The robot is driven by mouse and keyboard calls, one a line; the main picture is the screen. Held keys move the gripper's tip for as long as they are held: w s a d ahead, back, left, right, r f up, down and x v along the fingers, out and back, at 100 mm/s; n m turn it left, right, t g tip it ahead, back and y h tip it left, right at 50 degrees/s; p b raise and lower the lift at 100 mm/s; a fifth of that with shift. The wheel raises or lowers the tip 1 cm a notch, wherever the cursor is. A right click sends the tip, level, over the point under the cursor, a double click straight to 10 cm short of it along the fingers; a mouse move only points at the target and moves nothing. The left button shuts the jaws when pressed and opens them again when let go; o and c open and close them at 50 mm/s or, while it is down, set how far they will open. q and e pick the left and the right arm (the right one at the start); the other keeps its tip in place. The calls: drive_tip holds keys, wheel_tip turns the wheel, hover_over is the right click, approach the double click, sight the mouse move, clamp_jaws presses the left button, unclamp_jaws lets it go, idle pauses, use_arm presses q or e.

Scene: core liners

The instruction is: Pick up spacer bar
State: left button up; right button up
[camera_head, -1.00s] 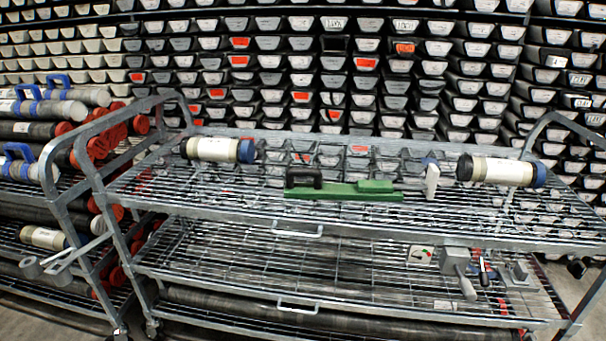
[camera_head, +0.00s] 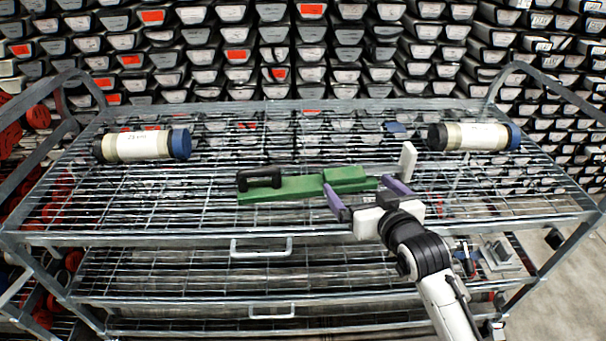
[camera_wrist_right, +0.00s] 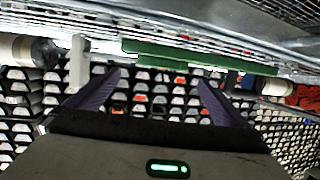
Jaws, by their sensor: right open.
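A long green bar (camera_head: 290,189), the likely spacer bar, lies on the top wire shelf. It has a black handle-like part (camera_head: 260,177) at its left end and a raised green block (camera_head: 345,174) at its right. My right gripper (camera_head: 357,184) is open, its purple fingers apart, at the front of the bar's right end. The wrist view also shows the green bar (camera_wrist_right: 195,58) beyond the open fingers, with nothing between them. Whether a finger touches the bar I cannot tell. My left gripper is not in view.
A white upright block (camera_head: 408,160) stands just right of the bar. Capped liner tubes lie at the left (camera_head: 140,146) and right (camera_head: 475,137) of the shelf. The cart's rails (camera_head: 520,70) rise at both ends. Racks of trays fill the back.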

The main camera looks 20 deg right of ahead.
sight(343, 169)
drive_tip(key=shift+x, duration=0.85)
drive_tip(key=shift+w+f, duration=0.1)
drive_tip(key=shift+w, duration=0.2)
drive_tip(key=x, duration=0.4)
drive_tip(key=shift+w+a+f, duration=0.1)
drive_tip(key=shift+w, duration=0.1)
drive_tip(key=shift+w+f, duration=0.1)
drive_tip(key=shift+w, duration=0.25)
drive_tip(key=c, duration=1.4)
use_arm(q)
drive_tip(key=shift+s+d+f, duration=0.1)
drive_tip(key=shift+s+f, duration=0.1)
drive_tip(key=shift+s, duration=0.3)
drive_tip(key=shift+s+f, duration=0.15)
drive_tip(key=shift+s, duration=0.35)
use_arm(e)
drive_tip(key=shift+r, duration=0.2)
drive_tip(key=shift+c, duration=0.7)
